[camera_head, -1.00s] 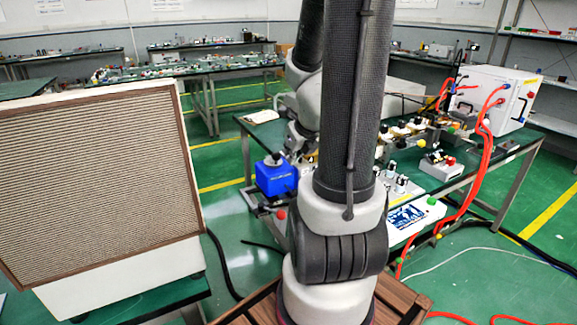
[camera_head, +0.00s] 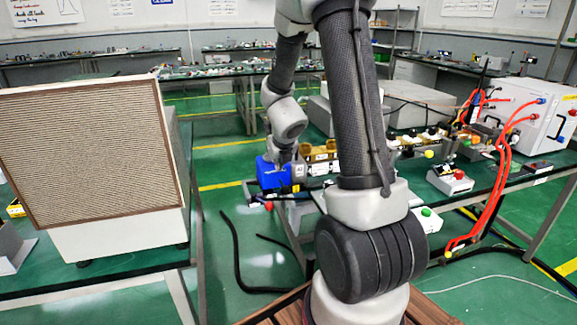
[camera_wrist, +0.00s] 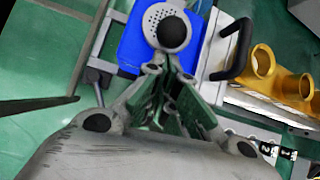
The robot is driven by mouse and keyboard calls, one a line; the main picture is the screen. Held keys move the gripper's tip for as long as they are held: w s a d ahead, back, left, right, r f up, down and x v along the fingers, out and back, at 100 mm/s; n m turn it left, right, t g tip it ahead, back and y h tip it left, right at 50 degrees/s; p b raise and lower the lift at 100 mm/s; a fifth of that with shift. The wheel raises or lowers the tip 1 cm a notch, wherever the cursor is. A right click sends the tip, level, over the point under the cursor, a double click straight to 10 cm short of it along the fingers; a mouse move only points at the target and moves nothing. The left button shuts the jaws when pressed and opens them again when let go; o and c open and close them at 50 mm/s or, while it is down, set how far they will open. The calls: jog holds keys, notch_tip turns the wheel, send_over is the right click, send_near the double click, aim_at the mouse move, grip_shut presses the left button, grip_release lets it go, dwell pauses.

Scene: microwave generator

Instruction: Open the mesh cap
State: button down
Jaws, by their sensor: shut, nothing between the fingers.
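A grey round piece with small holes and a dark round centre, which looks like the mesh cap (camera_wrist: 158,14), shows at the top of the wrist view. It lies over a blue box (camera_wrist: 132,45), which also shows in the head view (camera_head: 272,175). My gripper (camera_wrist: 171,72) is shut and empty, its fingertips close to the cap's near edge in the picture. I cannot tell whether they touch it. In the head view my gripper (camera_head: 283,158) is at the blue box's top, and the cap cannot be made out there.
In the wrist view a black handle (camera_wrist: 237,48) and brass rings (camera_wrist: 263,65) stand right of the blue box. In the head view a large white box with a mesh front (camera_head: 90,150) stands at left, and a white cabinet with red cables (camera_head: 525,120) at right.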

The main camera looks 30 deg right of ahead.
jog(key=shift+w+f, duration=0.2)
jog(key=shift+f, duration=0.1)
jog(key=shift+r, duration=0.2)
